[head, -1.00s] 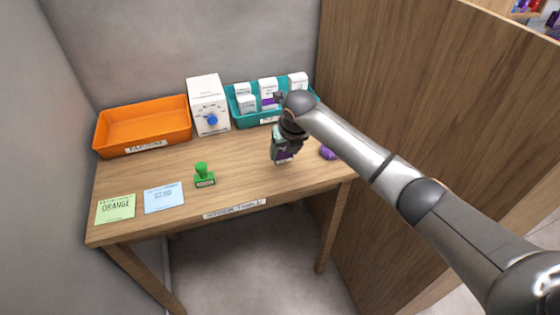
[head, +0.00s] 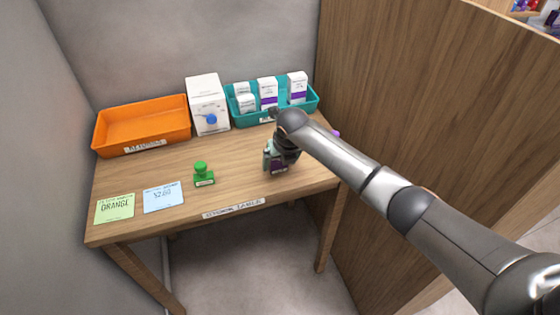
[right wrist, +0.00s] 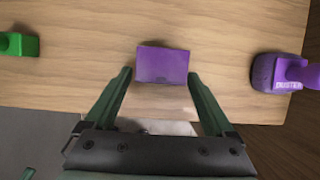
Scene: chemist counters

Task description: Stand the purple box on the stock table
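The purple box (right wrist: 163,65) shows in the right wrist view as a purple face between the two fingertips of my right gripper (right wrist: 160,75). The fingers lie close along its left and right sides, and it looks held. In the head view my right gripper (head: 272,152) points down over the front right part of the stock table (head: 235,165). The lower part of the box (head: 278,169) shows under it, upright and low over the table. I cannot tell whether its base touches the wood. My left gripper is not in view.
A green stamp (head: 203,175) stands left of the box. Green (head: 115,208) and blue (head: 163,197) cards lie further left. An orange tray (head: 142,128), a white device (head: 207,103) and a teal tray (head: 312,104) of boxes stand behind.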

